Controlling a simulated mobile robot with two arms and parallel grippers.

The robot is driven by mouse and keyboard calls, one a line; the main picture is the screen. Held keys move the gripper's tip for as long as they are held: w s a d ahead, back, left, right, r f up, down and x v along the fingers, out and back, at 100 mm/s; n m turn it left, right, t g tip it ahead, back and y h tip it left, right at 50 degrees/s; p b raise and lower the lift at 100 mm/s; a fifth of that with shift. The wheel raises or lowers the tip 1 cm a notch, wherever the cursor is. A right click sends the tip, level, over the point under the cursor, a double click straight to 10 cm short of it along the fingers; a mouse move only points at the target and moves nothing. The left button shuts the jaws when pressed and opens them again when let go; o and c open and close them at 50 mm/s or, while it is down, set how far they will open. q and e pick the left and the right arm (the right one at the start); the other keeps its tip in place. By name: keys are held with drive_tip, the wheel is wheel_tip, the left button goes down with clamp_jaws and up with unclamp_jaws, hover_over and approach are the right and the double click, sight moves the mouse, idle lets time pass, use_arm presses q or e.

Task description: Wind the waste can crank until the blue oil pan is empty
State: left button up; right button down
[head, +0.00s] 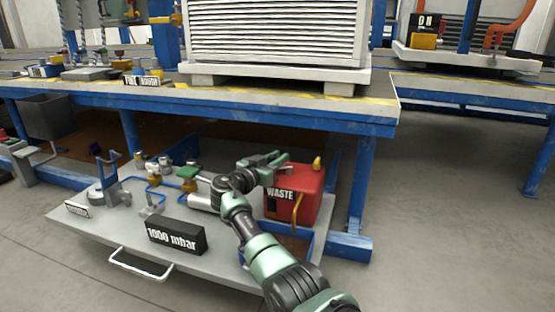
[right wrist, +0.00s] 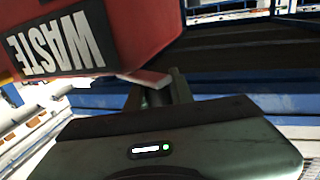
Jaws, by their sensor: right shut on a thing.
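The red waste can (head: 309,183) stands on the right part of the low grey trolley, with a WASTE label on its front. It fills the upper left of the right wrist view (right wrist: 148,30). My right gripper (head: 276,161) is at the can's upper left edge and shut on the waste can crank. The crank is mostly hidden by the fingers; a small red and pale piece (right wrist: 147,77) shows at the fingertips (right wrist: 160,92). I cannot clearly make out the blue oil pan or its contents; blue-edged parts show behind and below my right arm. My left gripper is not in view.
The grey trolley top (head: 120,240) carries a black 1000 mbar sign (head: 176,236), blue pipes and valves, with a white handle (head: 140,266) in front. A blue-framed workbench (head: 250,97) overhangs behind the can. The floor (head: 440,230) at the right is clear.

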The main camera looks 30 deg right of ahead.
drive_tip(key=c, duration=1.5)
unclamp_jaws()
drive_tip(key=shift+a, duration=0.1)
drive_tip(key=shift+s+a+r+p, duration=0.15)
drive_tip(key=shift+a+p, duration=0.15)
drive_tip(key=shift+p, duration=0.15)
drive_tip(key=p+v, duration=0.3)
drive_tip(key=v, duration=0.2)
drive_tip(key=shift+a, duration=0.25)
drive_tip(key=shift+s+a+p, duration=0.4)
drive_tip(key=shift+a, duration=0.2)
